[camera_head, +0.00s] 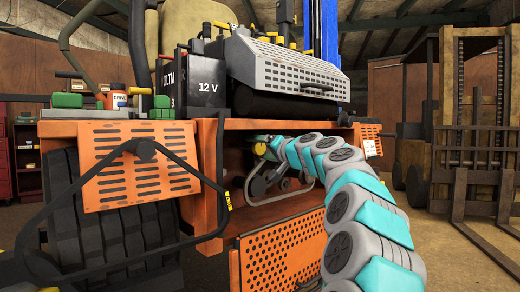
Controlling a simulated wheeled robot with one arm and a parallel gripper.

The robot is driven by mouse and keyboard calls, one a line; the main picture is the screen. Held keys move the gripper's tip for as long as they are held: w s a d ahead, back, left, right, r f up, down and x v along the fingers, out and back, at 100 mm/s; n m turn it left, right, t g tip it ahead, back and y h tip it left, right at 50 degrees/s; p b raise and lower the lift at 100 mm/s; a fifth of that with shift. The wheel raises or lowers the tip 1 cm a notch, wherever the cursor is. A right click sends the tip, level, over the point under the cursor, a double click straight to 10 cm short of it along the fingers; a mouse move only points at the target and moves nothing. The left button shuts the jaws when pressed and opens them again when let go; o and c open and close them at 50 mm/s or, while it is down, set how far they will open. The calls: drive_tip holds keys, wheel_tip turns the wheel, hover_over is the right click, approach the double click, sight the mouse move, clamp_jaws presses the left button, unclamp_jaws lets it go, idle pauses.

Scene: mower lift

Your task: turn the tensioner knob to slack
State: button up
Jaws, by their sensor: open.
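My arm reaches from the lower right into the open bay of the orange mower (205,150). My gripper (263,140) is at the bay's upper part, small and partly hidden by my own wrist; its jaws are open. A small yellow part (259,149), possibly the tensioner knob, shows right at the gripper's end. I cannot tell whether the jaws are around it or touching it. Below the gripper are a dark round pulley (258,187) and grey belt parts. The knob's pointer or setting cannot be made out.
An orange slotted panel (138,165) and a black bent bar (85,185) stand left of the bay. A lower orange grille (280,250) lies under it. A black 12 V battery (205,85) sits above. A forklift (470,120) stands at right, with open floor before it.

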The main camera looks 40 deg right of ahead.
drive_tip(key=shift+c, duration=0.2)
clamp_jaws()
idle(0.4)
